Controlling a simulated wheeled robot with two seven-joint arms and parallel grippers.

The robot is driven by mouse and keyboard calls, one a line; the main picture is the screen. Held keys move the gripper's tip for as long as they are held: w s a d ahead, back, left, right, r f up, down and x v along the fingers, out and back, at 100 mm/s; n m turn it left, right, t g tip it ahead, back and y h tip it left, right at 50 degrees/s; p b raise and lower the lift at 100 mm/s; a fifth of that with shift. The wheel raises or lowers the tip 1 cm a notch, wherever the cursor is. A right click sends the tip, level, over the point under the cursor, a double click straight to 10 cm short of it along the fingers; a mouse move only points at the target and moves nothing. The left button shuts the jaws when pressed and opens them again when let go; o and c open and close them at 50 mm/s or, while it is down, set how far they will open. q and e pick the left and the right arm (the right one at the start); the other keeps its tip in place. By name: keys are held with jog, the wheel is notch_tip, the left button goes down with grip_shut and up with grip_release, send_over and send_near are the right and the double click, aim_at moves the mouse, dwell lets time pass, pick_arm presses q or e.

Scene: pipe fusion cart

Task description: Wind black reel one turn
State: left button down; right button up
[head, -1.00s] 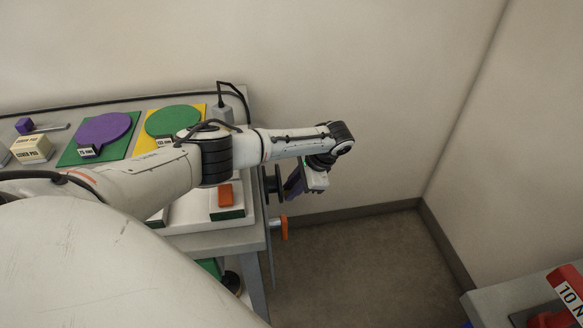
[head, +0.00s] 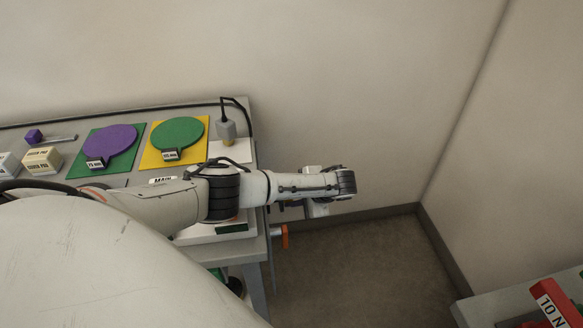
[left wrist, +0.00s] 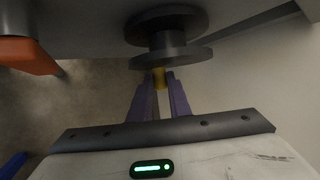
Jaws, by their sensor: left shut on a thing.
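The black reel (left wrist: 165,50) shows in the left wrist view, just beyond the fingertips. It has two round dark flanges on a narrower hub. A small yellow handle (left wrist: 159,76) sits at the near flange's edge. My left gripper (left wrist: 159,84) is shut on the yellow handle, with a purple finger on each side of it. In the head view the left gripper (head: 316,208) is mostly under my wrist at the table's right end, and my arm hides the reel there. My right gripper is in no view.
An orange handle (head: 285,236) sticks out from the table's right end, below my arm; it also shows in the left wrist view (left wrist: 30,56). Green and purple discs lie on the table (head: 262,246). Open floor (head: 355,265) lies to the right, with a red labelled object (head: 553,300) beyond.

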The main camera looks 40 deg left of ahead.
pick_arm(q)
jog(key=c, duration=1.6)
grip_release()
jog(key=shift+c, duration=0.2)
jog(key=v, duration=1)
jog(key=shift+r, duration=0.2)
jog(key=shift+w+d, duration=0.1)
